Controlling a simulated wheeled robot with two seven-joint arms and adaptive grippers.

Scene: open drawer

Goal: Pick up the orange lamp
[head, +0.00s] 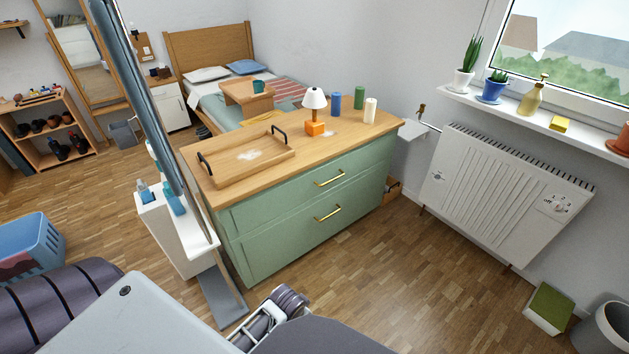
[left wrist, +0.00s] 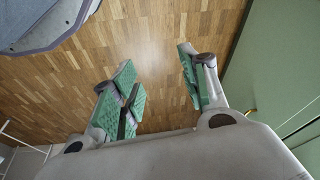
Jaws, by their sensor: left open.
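The orange lamp (head: 315,112) stands upright on the wooden top of the green dresser (head: 300,215). It has a white shade and an orange block base. In the left wrist view my left gripper (left wrist: 158,88) is open and empty, with its green pads apart above the wooden floor. The green dresser front (left wrist: 275,75) is at the right of that view. The lamp is not in the left wrist view. In the head view part of my arm shows at the bottom, low in front of the dresser and well away from the lamp. My right gripper is not seen.
A wooden tray (head: 240,160) with black handles lies left of the lamp. Blue (head: 336,103), green (head: 359,98) and cream (head: 370,110) cylinders stand close behind and right of it.

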